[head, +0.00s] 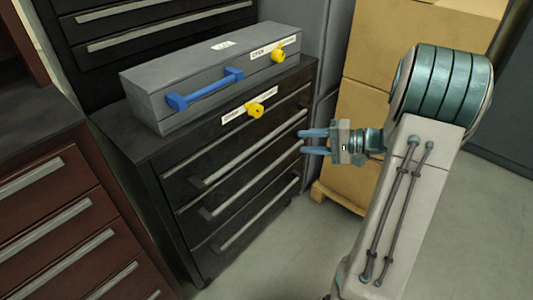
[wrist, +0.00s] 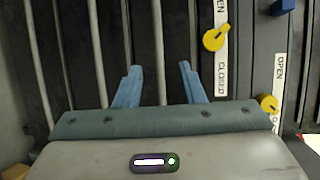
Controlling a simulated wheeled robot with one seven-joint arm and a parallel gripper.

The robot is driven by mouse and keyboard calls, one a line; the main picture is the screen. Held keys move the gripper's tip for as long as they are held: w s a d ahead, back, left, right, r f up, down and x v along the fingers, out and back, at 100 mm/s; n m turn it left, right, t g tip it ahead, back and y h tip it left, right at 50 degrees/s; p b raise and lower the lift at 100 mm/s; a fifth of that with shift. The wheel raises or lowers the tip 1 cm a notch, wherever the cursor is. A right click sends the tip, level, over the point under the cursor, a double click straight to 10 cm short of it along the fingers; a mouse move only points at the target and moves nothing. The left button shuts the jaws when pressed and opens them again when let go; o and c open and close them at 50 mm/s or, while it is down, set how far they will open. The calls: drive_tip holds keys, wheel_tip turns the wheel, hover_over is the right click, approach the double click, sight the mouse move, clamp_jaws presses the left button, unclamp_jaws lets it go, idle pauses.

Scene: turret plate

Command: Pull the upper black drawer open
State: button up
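The black drawer cabinet (head: 170,165) stands at centre left, and its drawers look shut. The upper drawer's pale bar handle (head: 250,150) runs along the front below a yellow knob (head: 256,109). In the wrist view the knob (wrist: 214,40) sits beside an OPEN/CLOSED label (wrist: 221,75), its tip seemingly toward OPEN. My gripper (head: 302,141) is open and empty near the right end of the cabinet front. In the wrist view my gripper (wrist: 158,68) has its blue fingers apart, with a pale bar (wrist: 160,45) between them in the picture. Contact cannot be told.
A grey box (head: 190,85) with a blue handle (head: 205,88) and another yellow knob (head: 279,56) lies on the cabinet. A red-brown drawer unit (head: 55,215) stands at left. Cardboard boxes (head: 410,45) stand behind my arm. The floor (head: 290,265) in front is clear.

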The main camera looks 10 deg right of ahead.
sight(268, 139)
drive_tip(key=shift+t, duration=0.4)
drive_tip(key=b+x, duration=0.1)
drive_tip(key=x, duration=0.3)
drive_tip(key=b+x, duration=0.1)
drive_tip(key=x, duration=0.4)
drive_tip(key=w+f+b+x, duration=0.1)
drive_tip(key=x, duration=0.3)
drive_tip(key=shift+d+b, duration=0.25)
drive_tip(key=shift+b, duration=0.05)
drive_tip(key=shift+r, duration=0.1)
